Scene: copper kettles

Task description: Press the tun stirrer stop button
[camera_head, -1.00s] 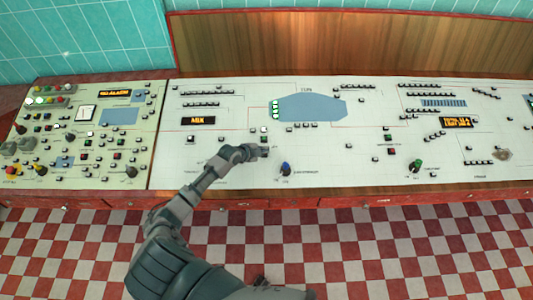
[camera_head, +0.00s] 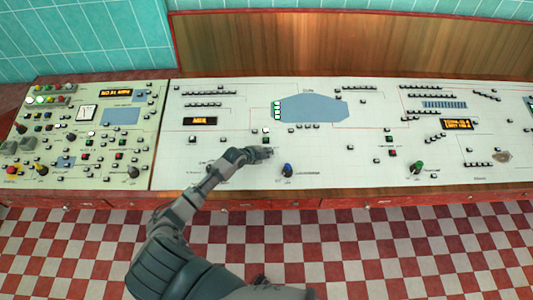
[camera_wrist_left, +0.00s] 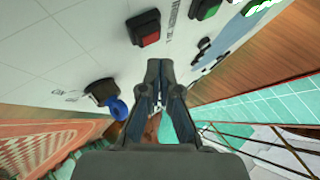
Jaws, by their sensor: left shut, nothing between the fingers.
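A red button (camera_wrist_left: 148,29) in a black housing sits on the white panel in the left wrist view, just beyond my fingertips. A green button (camera_wrist_left: 206,8) is to its right, and a blue knob (camera_wrist_left: 115,107) is nearer, at lower left. The blue knob also shows in the head view (camera_head: 287,169). My left gripper (camera_head: 268,153) is over the panel, up and left of that knob. Its fingers are shut and empty, and in the left wrist view (camera_wrist_left: 160,68) they point toward the red button with a gap in the picture. Whether they touch the panel I cannot tell. My right gripper is not in view.
The long white console (camera_head: 330,170) carries several small buttons, a blue screen (camera_head: 312,108) and a green knob (camera_head: 417,167). A second console (camera_head: 60,178) with knobs stands at the left. A wooden backboard (camera_head: 350,45) rises behind. Checkered floor (camera_head: 400,250) lies in front.

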